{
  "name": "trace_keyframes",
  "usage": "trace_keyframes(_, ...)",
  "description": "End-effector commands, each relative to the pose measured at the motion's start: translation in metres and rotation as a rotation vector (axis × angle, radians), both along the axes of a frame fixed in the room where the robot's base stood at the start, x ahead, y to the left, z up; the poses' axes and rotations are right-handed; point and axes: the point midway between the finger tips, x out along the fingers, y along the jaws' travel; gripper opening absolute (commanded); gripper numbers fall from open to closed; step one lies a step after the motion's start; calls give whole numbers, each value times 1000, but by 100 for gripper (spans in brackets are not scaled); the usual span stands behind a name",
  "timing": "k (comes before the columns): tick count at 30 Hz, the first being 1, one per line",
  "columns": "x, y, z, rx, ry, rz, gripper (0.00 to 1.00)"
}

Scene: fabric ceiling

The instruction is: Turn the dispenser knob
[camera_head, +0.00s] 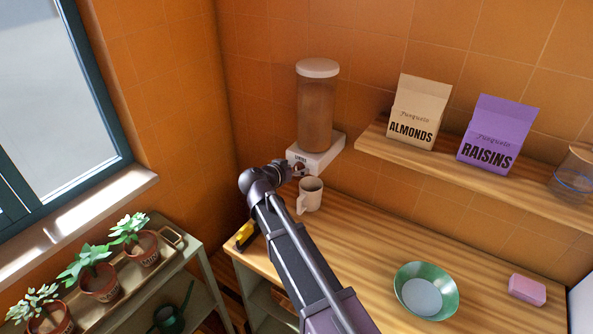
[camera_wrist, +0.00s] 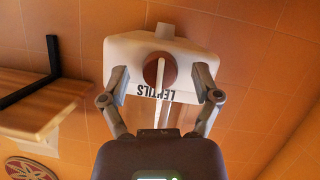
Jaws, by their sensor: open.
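The dispenser (camera_head: 316,110) is a clear brownish cylinder with a pale lid on a white base, mounted on the tiled wall in the head view. Its white base (camera_wrist: 122,50) carries the label "LENTILS", upside down in the wrist view. The round brown knob (camera_wrist: 160,71) with a pale bar across it sits on the base's front. My gripper (camera_wrist: 160,92) is open, with one finger on each side of the knob and visible gaps between. In the head view my gripper (camera_head: 295,170) is at the base's front, and my wrist partly hides the knob.
A white mug (camera_head: 310,194) stands on the wooden counter below the dispenser. A shelf (camera_head: 480,174) to the right holds almonds (camera_head: 418,112) and raisins (camera_head: 495,135) packages. A green bowl (camera_head: 426,291) and pink sponge (camera_head: 527,290) lie on the counter. Potted plants (camera_head: 88,273) stand at left.

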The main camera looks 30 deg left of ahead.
Motion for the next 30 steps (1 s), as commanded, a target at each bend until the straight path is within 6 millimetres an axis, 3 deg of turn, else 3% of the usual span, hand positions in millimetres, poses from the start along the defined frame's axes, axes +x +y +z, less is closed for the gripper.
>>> trace_keyframes(10,0,3,-2,-273,24,1,81)
trace_keyframes(30,-89,26,35,-264,22,1,81)
